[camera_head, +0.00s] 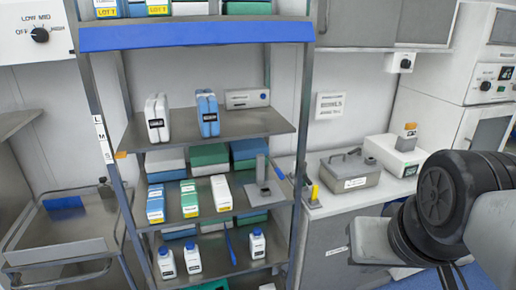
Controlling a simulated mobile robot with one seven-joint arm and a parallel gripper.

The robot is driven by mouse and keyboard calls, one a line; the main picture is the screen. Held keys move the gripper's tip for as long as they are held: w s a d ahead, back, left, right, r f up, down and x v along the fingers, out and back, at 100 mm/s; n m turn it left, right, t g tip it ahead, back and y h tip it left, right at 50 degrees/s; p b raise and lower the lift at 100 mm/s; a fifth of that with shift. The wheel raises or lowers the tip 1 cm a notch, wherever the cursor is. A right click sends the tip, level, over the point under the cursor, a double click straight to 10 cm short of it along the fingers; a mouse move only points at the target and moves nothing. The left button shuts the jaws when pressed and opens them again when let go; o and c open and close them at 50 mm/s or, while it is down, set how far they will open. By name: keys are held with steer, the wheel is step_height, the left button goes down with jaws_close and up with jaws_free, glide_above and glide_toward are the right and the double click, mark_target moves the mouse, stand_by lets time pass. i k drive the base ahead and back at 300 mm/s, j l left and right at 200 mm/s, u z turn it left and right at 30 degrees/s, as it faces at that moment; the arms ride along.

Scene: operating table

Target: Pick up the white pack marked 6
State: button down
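A white pack (158,119) with a black label stands upright on the upper steel shelf, left of a blue pack (208,114). Another white pack (221,194) with a yellow label stands on the middle shelf, right of a green-and-white pack (190,199) and a blue-and-white pack (156,204). The labels are too small to read, so I cannot tell which white pack is marked 6. Black and grey parts of my arm show at the right, well apart from the packs. My gripper is not in view.
The rack (230,127) has metal posts and stacked shelves close above one another. White bottles (193,259) stand on the lower shelf. A grey stand (263,181) is on the middle shelf's right. A counter (333,205) with a grey case (350,172) is at right; a steel cart (62,240) at left.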

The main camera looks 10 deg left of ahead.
mark_target(223, 198)
steer(key=u, duration=0.85)
steer(key=i+j, duration=0.1)
steer(key=i, duration=0.4)
steer(key=i+j+z, duration=0.1)
steer(key=i, duration=0.35)
